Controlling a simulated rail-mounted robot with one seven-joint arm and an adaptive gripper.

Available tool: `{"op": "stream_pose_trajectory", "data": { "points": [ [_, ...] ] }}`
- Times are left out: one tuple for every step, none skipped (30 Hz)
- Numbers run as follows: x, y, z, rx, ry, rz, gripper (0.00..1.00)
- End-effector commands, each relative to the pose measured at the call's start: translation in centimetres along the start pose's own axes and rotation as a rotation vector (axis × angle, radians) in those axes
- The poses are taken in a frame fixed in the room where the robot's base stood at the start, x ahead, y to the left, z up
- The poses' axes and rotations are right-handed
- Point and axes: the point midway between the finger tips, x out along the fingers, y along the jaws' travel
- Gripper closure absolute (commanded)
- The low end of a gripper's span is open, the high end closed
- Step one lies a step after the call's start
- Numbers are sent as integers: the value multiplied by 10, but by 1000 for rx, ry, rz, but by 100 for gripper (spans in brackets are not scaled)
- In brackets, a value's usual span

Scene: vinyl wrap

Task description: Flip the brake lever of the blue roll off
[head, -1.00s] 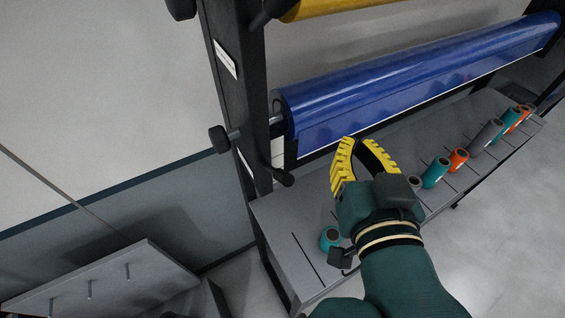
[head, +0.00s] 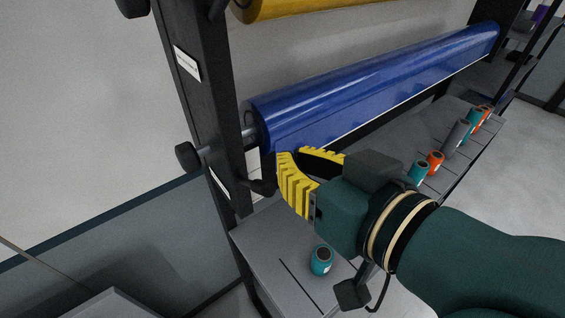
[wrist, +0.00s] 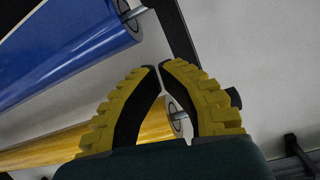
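The blue roll (head: 370,90) hangs on its shaft across the rack in the head view; it also shows at upper left in the wrist view (wrist: 60,45). A small black lever (head: 263,187) sticks out from the dark post (head: 205,110) below the roll's near end. It looks like the brake lever; its exact setting is hard to tell. My gripper (head: 292,153), with yellow ridged fingers, is just right of the lever and below the roll's end, apart from the lever. In the wrist view its fingertips (wrist: 157,67) nearly meet, with nothing between them.
A yellow roll (head: 290,8) hangs above the blue one. A black knob (head: 187,157) sits left of the post. A teal small roll (head: 321,260) stands on the grey shelf (head: 265,250) under my gripper; several more stand farther right.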

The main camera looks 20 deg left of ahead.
Motion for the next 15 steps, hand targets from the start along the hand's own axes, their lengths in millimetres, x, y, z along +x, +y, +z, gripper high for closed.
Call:
{"op": "stream_pose_trajectory", "data": {
  "points": [
    [9,-2,-2,2,-2,-6,100],
    [15,-2,-2,2,-2,-5,100],
    [23,-2,-2,3,-3,-7,100],
    [30,-2,-2,3,-3,-7,100],
    [37,-2,-3,3,-3,-6,100],
    [46,-2,-2,3,-4,-7,100],
    [52,-2,-3,2,-2,-6,100],
    [59,-3,-3,3,-3,-6,100],
    [68,-3,-3,2,-3,-6,100],
    [74,-2,-3,2,-3,-5,100],
    [81,-2,-3,3,-3,-5,100],
    [89,-2,-3,2,-4,-4,100],
    [89,-1,3,3,-4,0,100],
    [85,1,11,4,-3,3,100],
    [82,0,17,5,-3,3,100]
  ]
}}
